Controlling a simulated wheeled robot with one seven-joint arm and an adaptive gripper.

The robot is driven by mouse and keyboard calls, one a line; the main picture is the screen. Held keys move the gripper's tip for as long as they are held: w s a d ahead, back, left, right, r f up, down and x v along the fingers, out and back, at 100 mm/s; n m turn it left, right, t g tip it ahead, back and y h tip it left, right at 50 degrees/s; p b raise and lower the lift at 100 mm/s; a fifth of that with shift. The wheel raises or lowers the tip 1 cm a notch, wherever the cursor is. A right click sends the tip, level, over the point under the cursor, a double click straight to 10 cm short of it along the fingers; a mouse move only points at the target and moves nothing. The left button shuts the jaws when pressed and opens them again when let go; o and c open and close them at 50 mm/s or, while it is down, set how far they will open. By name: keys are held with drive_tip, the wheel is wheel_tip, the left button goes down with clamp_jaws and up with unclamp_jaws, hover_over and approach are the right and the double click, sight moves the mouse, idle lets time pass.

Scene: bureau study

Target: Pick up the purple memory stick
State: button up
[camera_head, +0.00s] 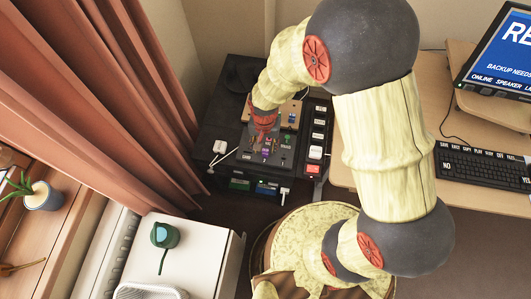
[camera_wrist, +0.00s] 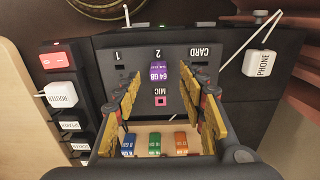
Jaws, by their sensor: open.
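The purple memory stick (camera_wrist: 158,71), marked 64 GB, stands in the slot labelled 2 on the dark port panel (camera_wrist: 178,95) in the wrist view. In the head view it is a small purple spot (camera_head: 266,153) just below my gripper (camera_head: 264,133). In the wrist view my gripper (camera_wrist: 165,78) is open, with one yellow finger on each side of the stick's position. Nothing is between the fingers that I can see held, and whether they touch the stick cannot be told.
Blue (camera_wrist: 128,145), green (camera_wrist: 154,144) and orange (camera_wrist: 181,143) sticks sit in a wooden holder nearby. A white PHONE plug (camera_wrist: 262,63) with a cable is at right. A power strip with a ROUTER plug (camera_wrist: 62,94) and red switch (camera_wrist: 57,59) is at left.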

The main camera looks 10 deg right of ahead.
sight(266, 150)
wheel_tip(266, 150, down, 5)
drive_tip(key=shift+w+d+r+b, duration=0.1)
drive_tip(key=shift+w+d+b, duration=0.05)
drive_tip(key=shift+b, duration=0.95)
drive_tip(key=shift+r, duration=0.1)
drive_tip(key=shift+c, duration=0.6)
drive_tip(key=c, duration=0.8)
drive_tip(key=shift+c, duration=0.4)
